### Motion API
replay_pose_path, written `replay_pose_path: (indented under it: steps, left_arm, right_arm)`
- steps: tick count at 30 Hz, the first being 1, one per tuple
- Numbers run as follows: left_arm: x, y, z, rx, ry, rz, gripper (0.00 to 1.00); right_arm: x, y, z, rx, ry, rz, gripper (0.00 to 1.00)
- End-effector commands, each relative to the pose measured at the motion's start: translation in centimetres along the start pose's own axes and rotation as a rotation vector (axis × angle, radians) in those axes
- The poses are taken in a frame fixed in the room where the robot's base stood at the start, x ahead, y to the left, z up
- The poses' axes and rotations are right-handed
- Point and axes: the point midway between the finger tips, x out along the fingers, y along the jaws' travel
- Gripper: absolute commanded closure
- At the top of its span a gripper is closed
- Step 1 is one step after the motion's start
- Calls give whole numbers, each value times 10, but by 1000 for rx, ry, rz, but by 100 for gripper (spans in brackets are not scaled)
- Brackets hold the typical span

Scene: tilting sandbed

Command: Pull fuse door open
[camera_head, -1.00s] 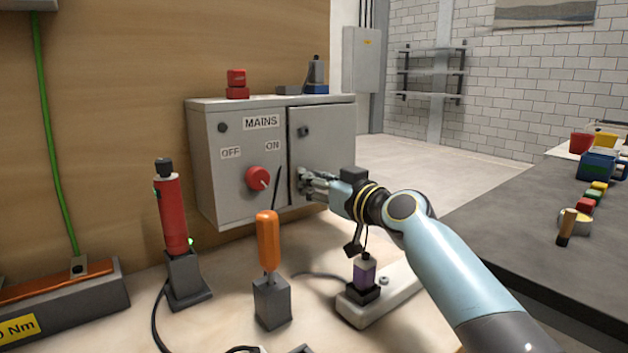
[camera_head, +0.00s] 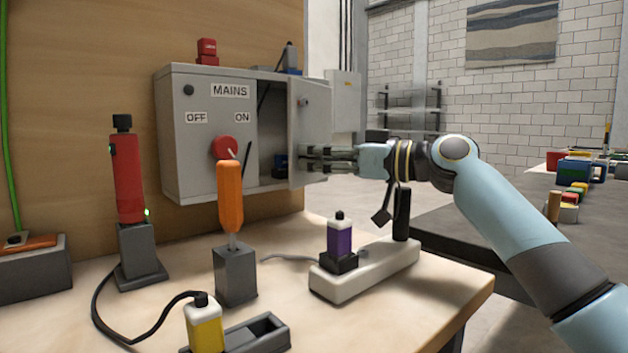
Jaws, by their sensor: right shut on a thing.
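The grey mains box (camera_head: 190,150) hangs on the wooden wall, with a red rotary switch (camera_head: 224,148) between OFF and ON labels. Its fuse door (camera_head: 313,112) on the right side stands partly open, hinged at its right. A dark gap between the box front and the door shows the interior, with a small dark blue thing (camera_head: 280,170) low inside. My right gripper (camera_head: 304,158) is shut at the door's lower edge area; the handle itself is hidden by the fingers. My left gripper is not in view.
On the bench stand a red tool (camera_head: 128,178) in a holder, an orange-handled screwdriver (camera_head: 230,197) in a block, a yellow bottle (camera_head: 204,325), and a purple bottle (camera_head: 340,237) on a white strip. Red blocks (camera_head: 207,50) sit on the box. A dark table (camera_head: 450,220) is at right.

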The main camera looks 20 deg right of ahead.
Motion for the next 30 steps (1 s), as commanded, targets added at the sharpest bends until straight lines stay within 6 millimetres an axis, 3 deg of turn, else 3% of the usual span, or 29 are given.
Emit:
replay_pose_path:
  steps: [10,11,16,25,30]
  left_arm:
    - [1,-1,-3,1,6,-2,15]
    - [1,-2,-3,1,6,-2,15]
    - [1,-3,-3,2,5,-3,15]
    - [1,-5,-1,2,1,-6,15]
    - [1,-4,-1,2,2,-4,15]
  right_arm:
    - [0,0,-2,-2,2,-6,100]
    - [0,0,-2,-2,2,-6,76]
    - [0,0,-2,-2,1,-7,54]
    - [-2,0,-1,-1,-1,-7,53]
    - [-21,1,1,-5,-6,-5,53]
